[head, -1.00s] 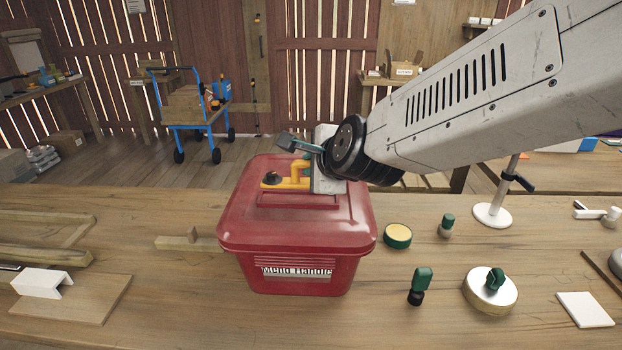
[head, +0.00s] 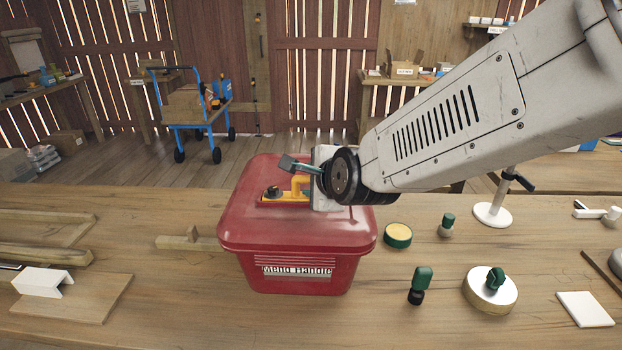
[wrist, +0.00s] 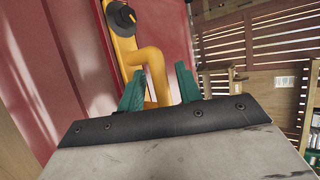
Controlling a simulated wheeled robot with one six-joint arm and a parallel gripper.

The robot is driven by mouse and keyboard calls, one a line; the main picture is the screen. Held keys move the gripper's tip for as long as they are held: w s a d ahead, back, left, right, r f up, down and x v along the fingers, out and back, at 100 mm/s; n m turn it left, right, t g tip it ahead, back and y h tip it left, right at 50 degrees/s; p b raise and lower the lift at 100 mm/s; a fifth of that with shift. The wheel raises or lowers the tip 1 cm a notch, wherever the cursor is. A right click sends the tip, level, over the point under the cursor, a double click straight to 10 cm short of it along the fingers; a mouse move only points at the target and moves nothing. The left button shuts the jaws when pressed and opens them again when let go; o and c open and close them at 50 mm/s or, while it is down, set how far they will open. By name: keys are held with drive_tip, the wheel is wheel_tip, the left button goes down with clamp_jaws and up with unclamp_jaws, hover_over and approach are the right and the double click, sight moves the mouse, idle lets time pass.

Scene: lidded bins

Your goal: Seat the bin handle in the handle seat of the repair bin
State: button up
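The red lidded repair bin (head: 297,240) stands on the bench in the head view, with a "Mend Handle" label on its front. The yellow bin handle (head: 288,197) is at the lid's top, with a dark round knob at its left end. My gripper (head: 297,167) has its green fingers on either side of the handle's raised bar and is shut on it. The wrist view shows the fingers (wrist: 158,82) flanking the yellow bar (wrist: 156,62), with the red lid (wrist: 90,60) behind. My gripper hides the handle's right end and the seat. I cannot tell whether the handle is fully down.
A green-rimmed disc (head: 398,235), small green-topped pieces (head: 417,285) and a round white-topped block (head: 490,292) are right of the bin. A wooden block (head: 190,240) is left of it. A white bracket (head: 42,282) lies on a board further left. The bench front is mostly clear.

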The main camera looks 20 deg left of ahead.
drive_tip(key=shift+f, duration=0.1)
drive_tip(key=shift+r, duration=0.2)
drive_tip(key=shift+s+d+r, duration=0.2)
drive_tip(key=shift+s+r, duration=0.1)
drive_tip(key=v, duration=1.1)
drive_tip(key=shift+d, duration=0.1)
drive_tip(key=s+d+f+n+g+h, duration=0.1)
drive_tip(key=s+d+n, duration=0.3)
drive_tip(key=d, duration=0.8)
drive_tip(key=s+d+f+n+g+h, duration=0.1)
drive_tip(key=s+d+n+g+h, duration=0.3)
drive_tip(key=s+d, duration=0.4)
drive_tip(key=s+d+f+n+g+h, duration=0.1)
drive_tip(key=s+d+n, duration=0.3)
drive_tip(key=d, duration=1.1)
drive_tip(key=s+g+h, duration=0.1)
drive_tip(key=s, duration=0.1)
drive_tip(key=shift+s+d+f+n+g+h, duration=0.3)
drive_tip(key=shift+s+d+f+n+g, duration=0.05)
drive_tip(key=shift+s+f+n+g, duration=0.05)
